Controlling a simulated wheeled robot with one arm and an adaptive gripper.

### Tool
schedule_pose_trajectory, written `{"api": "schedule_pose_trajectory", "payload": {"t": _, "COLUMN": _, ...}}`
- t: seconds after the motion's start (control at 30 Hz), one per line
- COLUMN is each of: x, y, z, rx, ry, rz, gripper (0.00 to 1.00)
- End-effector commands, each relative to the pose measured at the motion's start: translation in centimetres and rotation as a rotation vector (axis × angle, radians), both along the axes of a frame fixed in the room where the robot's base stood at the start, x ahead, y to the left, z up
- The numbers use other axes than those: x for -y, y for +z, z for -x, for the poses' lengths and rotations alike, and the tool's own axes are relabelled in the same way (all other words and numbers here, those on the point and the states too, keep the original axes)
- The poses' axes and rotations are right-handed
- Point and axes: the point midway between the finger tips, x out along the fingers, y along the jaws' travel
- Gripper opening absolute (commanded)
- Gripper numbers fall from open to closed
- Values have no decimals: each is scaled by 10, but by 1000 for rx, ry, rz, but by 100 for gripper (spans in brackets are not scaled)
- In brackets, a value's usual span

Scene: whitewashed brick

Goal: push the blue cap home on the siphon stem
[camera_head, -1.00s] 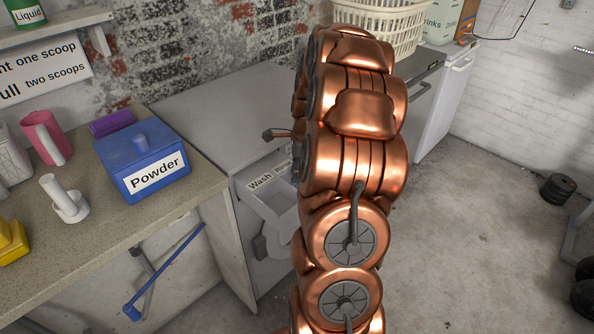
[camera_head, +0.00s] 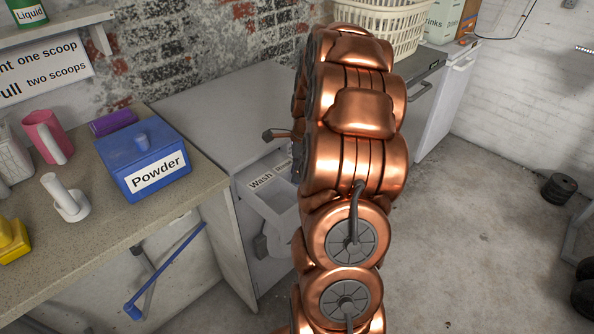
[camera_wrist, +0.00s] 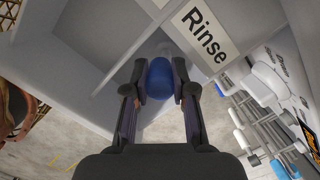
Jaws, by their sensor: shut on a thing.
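The blue cap (camera_wrist: 160,80) is between the fingertips of my gripper (camera_wrist: 160,88) in the wrist view, with a finger pressed on each side. It sits in front of a grey-white compartment marked "Rinse". The siphon stem is not clearly seen; the cap and fingers cover that spot, so I cannot tell whether the cap touches it or how deep it sits. In the head view my copper arm hides my gripper and the cap. The open detergent drawer (camera_head: 272,209) of the white washing machine shows just left of my arm, with a "Wash" label.
A blue "Powder" box (camera_head: 150,170), a pink mug (camera_head: 47,137) and a white scoop (camera_head: 67,197) stand on the counter at left. The drawer's walls (camera_wrist: 75,75) are close to my gripper.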

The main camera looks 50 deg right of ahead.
Motion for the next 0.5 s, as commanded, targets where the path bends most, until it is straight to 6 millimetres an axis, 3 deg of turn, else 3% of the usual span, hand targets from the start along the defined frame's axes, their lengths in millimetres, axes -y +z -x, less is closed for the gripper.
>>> {"api": "schedule_pose_trajectory", "payload": {"t": 0.5, "x": 0, "y": -13, "z": 1, "rx": -2, "ry": 0, "rz": -2, "gripper": 0}}
